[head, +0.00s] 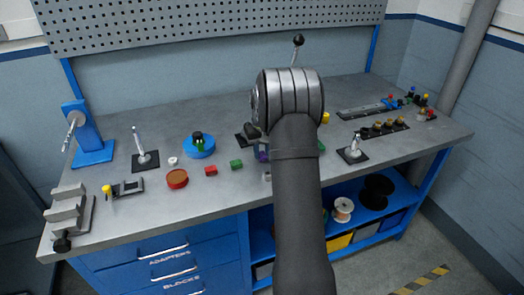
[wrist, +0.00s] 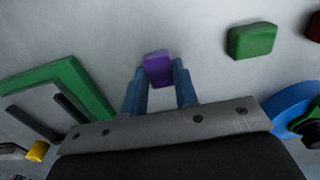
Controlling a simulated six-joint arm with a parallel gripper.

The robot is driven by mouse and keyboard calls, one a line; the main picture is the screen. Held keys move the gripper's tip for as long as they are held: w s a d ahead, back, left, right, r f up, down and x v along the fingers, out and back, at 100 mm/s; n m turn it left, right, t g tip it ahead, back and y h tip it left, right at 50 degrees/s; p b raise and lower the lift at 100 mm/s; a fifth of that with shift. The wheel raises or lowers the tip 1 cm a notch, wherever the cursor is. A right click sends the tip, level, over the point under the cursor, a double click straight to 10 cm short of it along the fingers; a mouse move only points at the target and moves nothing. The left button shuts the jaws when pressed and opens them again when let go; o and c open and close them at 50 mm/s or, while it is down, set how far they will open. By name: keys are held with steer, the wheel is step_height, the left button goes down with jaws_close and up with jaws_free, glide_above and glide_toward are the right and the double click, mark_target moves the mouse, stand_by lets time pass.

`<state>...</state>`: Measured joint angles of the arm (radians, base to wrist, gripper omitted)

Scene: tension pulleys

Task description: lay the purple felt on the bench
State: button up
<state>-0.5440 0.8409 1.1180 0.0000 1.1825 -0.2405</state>
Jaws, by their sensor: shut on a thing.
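The purple felt (wrist: 158,68) is a small purple block between the blue fingertips of my gripper (wrist: 158,84) in the wrist view. My gripper is shut on it. The grey bench (head: 225,192) lies below; I cannot tell whether the felt touches its top or hangs just above it. In the head view my own arm hides most of the gripper, and only a sliver of purple shows beside it.
In the wrist view a green block (wrist: 252,41) lies to the right, a green-framed piece (wrist: 80,80) to the left and a blue round part (wrist: 292,104) at lower right. Bare bench surrounds the felt.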

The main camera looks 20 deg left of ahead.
steer(key=o, duration=0.9)
steer(key=shift+o, duration=0.2)
step_height(320, 180, up, 12)
steer(key=shift+r, duration=0.15)
step_height(320, 180, down, 12)
steer(key=shift+f, duration=0.1)
steer(key=shift+r, duration=1.85)
